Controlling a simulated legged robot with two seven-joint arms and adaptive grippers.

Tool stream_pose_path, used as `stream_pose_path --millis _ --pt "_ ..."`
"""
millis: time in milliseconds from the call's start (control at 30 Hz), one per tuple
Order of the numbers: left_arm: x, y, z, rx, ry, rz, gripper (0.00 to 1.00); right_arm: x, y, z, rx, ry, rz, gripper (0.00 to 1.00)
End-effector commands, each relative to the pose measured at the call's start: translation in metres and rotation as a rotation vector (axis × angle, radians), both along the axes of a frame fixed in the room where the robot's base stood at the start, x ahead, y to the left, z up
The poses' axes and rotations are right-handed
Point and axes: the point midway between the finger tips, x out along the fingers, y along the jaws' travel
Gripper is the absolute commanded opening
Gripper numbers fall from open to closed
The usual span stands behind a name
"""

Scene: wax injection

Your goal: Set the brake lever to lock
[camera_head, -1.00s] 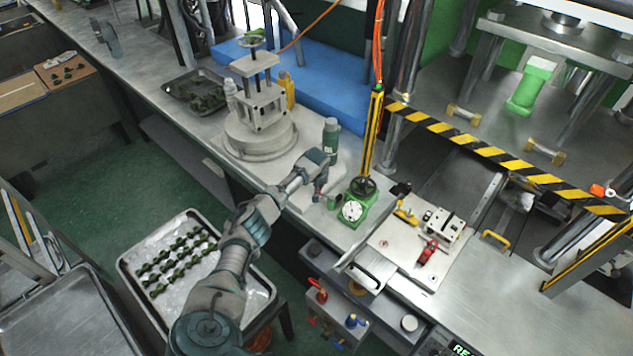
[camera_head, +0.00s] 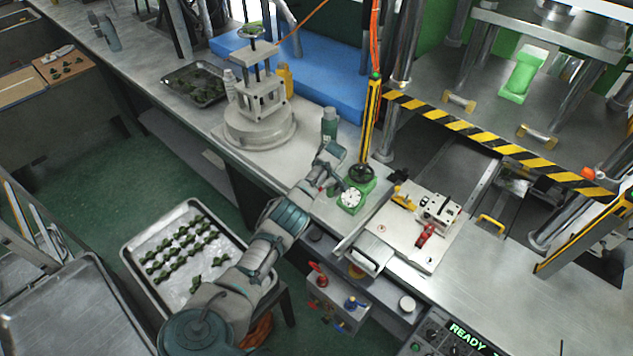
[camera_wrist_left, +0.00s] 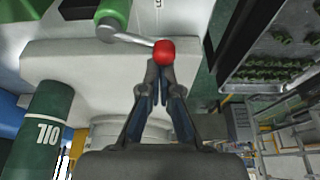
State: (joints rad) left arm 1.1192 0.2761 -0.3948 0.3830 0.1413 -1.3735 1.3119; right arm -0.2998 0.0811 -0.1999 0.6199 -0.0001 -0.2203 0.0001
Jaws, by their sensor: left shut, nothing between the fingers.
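In the left wrist view, a lever with a red ball knob (camera_wrist_left: 164,49) and a thin metal rod runs from a green cylindrical mount (camera_wrist_left: 113,16). I take it to be the brake lever. My left gripper (camera_wrist_left: 164,72) is shut and empty, its fingertips right at the red knob; I cannot tell whether they touch. In the head view, my left gripper (camera_head: 332,187) is beside the green stand with a dial (camera_head: 351,198) and a dark handwheel (camera_head: 361,173). The lever is small and mostly hidden there by my wrist. My right gripper is not in view.
A green oil bottle (camera_head: 329,123) stands behind my wrist and also shows in the wrist view (camera_wrist_left: 47,125). A mould plate with a red clamp (camera_head: 425,235) lies to the right. A tray of green parts (camera_head: 222,294) is at lower left.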

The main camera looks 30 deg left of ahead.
Motion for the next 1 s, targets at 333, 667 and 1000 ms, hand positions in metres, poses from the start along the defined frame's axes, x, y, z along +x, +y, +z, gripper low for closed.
stream_pose_path --millis 333,667,1000 --pt "-0.0042 -0.0066 0.0019 -0.001 0.0 0.127 0.0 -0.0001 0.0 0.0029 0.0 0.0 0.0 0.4" --pt "-0.0058 -0.0097 0.0005 0.0 -0.001 0.124 0.0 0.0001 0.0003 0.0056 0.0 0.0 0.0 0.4" --pt "-0.0072 -0.0122 0.0002 -0.001 0.0 0.124 0.0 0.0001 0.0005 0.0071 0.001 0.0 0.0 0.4"
